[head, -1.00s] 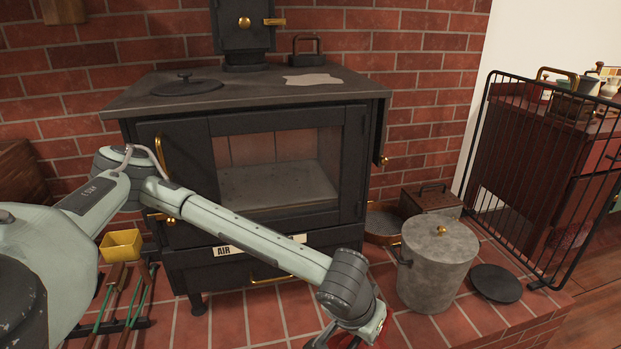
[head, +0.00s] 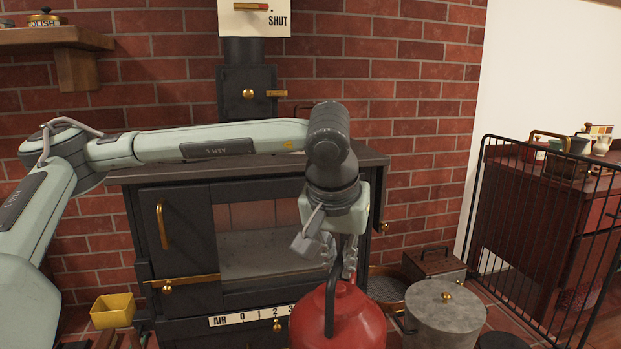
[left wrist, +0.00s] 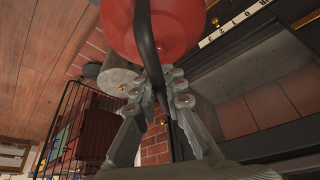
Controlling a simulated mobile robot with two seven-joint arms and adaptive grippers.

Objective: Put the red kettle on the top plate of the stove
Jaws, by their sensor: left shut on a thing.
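The red kettle (head: 352,322) hangs upright from my left gripper (head: 340,262), in front of the stove's right side. My left gripper is shut on the kettle's dark handle (head: 331,300). In the left wrist view the kettle (left wrist: 172,28) fills the upper middle, with the gripper's fingers (left wrist: 160,92) closed around its handle. The black stove (head: 185,225) stands behind, and its top plate (head: 150,174) is partly hidden by my left arm. The kettle is lower than the top plate and apart from it. My right gripper is not in view.
A grey lidded pot (head: 445,315) stands right of the kettle on the brick hearth. A yellow box (head: 113,310) is at the lower left. A black wire guard (head: 520,235) stands at the right. The stove's flue (head: 248,92) rises at the back.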

